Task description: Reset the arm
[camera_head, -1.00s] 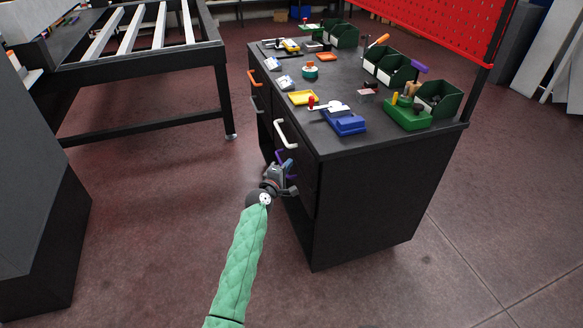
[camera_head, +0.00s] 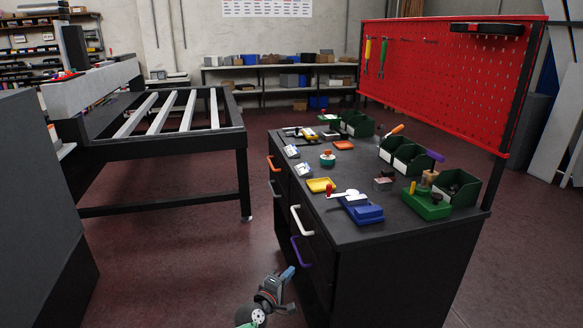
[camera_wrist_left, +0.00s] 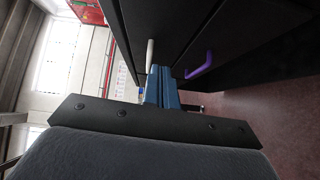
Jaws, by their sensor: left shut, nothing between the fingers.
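My left gripper (camera_head: 287,273) is at the bottom of the head view, in front of the dark drawer cabinet (camera_head: 372,275). Its blue fingers are together and empty. They also show in the left wrist view (camera_wrist_left: 162,86), pointing along the drawer fronts. The purple drawer handle (camera_head: 301,252) is just right of and above the fingertips in the head view, and it shows to the right of the fingers in the wrist view (camera_wrist_left: 199,66). The gripper does not hold it. My right gripper is not in view.
The cabinet top carries a blue box (camera_head: 365,214), a yellow tray (camera_head: 319,185), a green block (camera_head: 427,205) and several green bins (camera_head: 411,158). A red pegboard (camera_head: 450,75) stands behind. A slatted frame table (camera_head: 150,185) is at left, with open floor between.

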